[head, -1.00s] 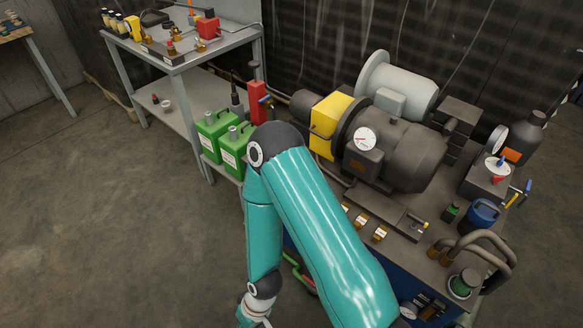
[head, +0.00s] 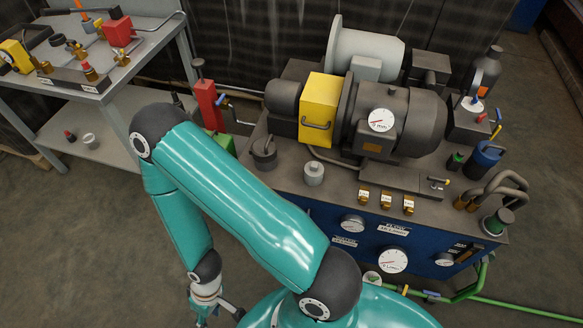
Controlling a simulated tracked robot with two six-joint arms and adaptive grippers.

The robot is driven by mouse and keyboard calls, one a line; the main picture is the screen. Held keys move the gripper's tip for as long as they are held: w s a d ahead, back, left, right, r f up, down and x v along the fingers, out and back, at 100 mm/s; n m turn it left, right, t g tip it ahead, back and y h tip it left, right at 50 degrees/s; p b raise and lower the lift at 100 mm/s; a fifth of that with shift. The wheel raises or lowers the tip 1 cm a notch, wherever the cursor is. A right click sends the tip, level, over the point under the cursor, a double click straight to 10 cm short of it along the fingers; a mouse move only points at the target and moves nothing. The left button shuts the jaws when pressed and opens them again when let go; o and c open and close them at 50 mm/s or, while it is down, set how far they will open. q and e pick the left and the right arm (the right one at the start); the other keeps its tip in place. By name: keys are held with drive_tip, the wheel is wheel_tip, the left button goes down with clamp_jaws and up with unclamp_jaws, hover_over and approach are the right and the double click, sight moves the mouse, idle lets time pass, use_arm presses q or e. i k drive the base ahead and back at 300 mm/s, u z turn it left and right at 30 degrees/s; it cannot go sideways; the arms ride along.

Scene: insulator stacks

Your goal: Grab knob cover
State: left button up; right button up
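No part is clearly marked as the knob cover. A dark round piece with an upright stub (head: 264,155) and a light grey round piece with a small knob on top (head: 313,174) stand at the bench's left end; I cannot tell whether either is it. My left arm is bent, with its elbow at the left and its forearm pointing down. My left gripper (head: 218,312) hangs at the bottom edge, left of the blue bench front and well below both round pieces. It is small and partly cut off, and I see nothing in it. My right gripper is not in view.
A motor (head: 408,122) with a yellow guard (head: 320,107) stands on the bench. The blue front panel (head: 425,250) carries gauges and a green hose. A red post (head: 208,104) stands behind my elbow. A grey table (head: 100,97) with parts is at left. Floor is clear at lower left.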

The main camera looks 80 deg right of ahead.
sight(313, 170)
drive_tip(key=u, duration=0.3)
drive_tip(key=i, duration=0.35)
drive_tip(key=z, duration=1.9)
drive_tip(key=k, duration=0.55)
drive_tip(key=z, duration=0.3)
drive_tip(key=i, duration=0.7)
drive_tip(key=u, duration=0.15)
